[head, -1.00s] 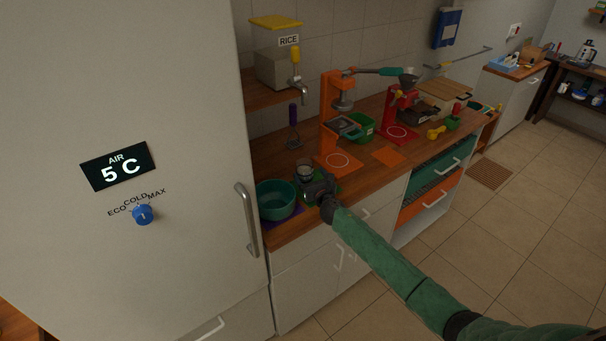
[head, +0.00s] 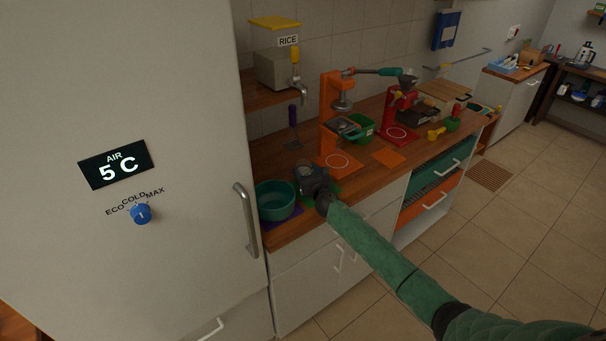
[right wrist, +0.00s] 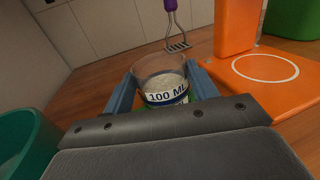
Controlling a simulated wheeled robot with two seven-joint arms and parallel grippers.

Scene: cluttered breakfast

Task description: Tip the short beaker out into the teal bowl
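The short beaker (right wrist: 160,82) is clear, labelled 100 ML, and holds pale grainy contents. It stands upright between the two fingers of my right gripper (right wrist: 158,90), which close in on both its sides. In the head view my right gripper (head: 306,172) hides the beaker. The teal bowl (head: 275,200) stands on the counter just left of the gripper, near the fridge. Its rim also shows at the left edge of the right wrist view (right wrist: 28,140). The bowl's inside looks empty in the head view. My left gripper is not in view.
An orange press (head: 330,120) stands behind and right of the gripper, with a red one (head: 393,115) beyond it. A rice dispenser (head: 280,68) is above. The tall fridge (head: 130,250) borders the bowl's left.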

